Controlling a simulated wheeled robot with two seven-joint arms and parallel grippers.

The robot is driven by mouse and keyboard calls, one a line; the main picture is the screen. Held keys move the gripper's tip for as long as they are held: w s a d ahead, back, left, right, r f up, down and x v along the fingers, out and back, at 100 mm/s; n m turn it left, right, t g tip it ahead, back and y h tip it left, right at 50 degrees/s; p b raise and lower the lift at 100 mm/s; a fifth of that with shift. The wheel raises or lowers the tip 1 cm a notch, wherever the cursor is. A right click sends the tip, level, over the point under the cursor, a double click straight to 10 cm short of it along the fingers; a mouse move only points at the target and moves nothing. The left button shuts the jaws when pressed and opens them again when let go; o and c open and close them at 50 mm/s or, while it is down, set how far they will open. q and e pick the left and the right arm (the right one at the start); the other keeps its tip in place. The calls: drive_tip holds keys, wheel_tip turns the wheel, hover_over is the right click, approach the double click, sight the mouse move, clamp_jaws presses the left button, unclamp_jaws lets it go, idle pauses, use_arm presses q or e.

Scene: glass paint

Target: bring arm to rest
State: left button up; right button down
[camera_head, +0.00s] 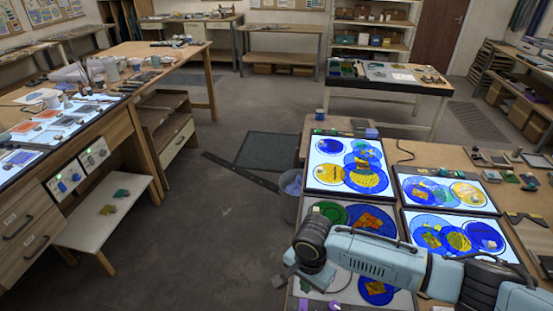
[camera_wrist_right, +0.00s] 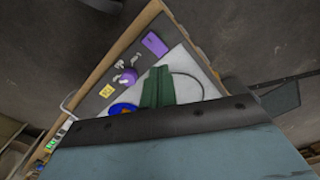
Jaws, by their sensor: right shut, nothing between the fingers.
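My right arm (camera_head: 375,258) comes in from the right in the head view and reaches over the near light panel. Its gripper (camera_head: 287,277) is at the left end of the arm, by the table's left edge, shut and empty. My left gripper is not in view. In the right wrist view, a large blue-grey and black part of my own arm fills the bottom.
Lit panels with blue and yellow glass discs (camera_head: 345,165) (camera_head: 446,190) cover the right table. My arm partly hides the near panel (camera_head: 340,285). A bin (camera_head: 291,185) stands at the table's left. The floor (camera_head: 215,240) between the tables is largely clear.

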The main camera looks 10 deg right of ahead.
drive_tip(key=s+a+r+n+t+y, duration=0.2)
drive_tip(key=s+a+r+n+y, duration=0.2)
drive_tip(key=s+a+n, duration=0.45)
drive_tip(key=s+d+r+n+t+h, duration=0.1)
drive_tip(key=s+d+r+h, duration=0.1)
drive_tip(key=s+d, duration=0.6)
drive_tip(key=s+d+r+n+t+h, duration=0.1)
drive_tip(key=s+d+n+h, duration=0.15)
drive_tip(key=d, duration=0.85)
wheel_tip(320, 180, down, 36)
drive_tip(key=s+r+g+b, duration=0.1)
drive_tip(key=s+g+b, duration=0.15)
drive_tip(key=b, duration=0.75)
drive_tip(key=s+d+f+b, duration=0.1)
drive_tip(key=s+f+b, duration=0.3)
drive_tip(key=s+f, duration=0.4)
drive_tip(key=s+d+f+b, duration=0.1)
drive_tip(key=s+f+b, duration=0.3)
drive_tip(key=s+f, duration=0.4)
wheel_tip(320, 180, down, 6)
drive_tip(key=shift+d+f, duration=0.25)
drive_tip(key=shift+d, duration=0.1)
drive_tip(key=shift+w+g+y, duration=0.1)
drive_tip(key=shift+g+y, duration=0.15)
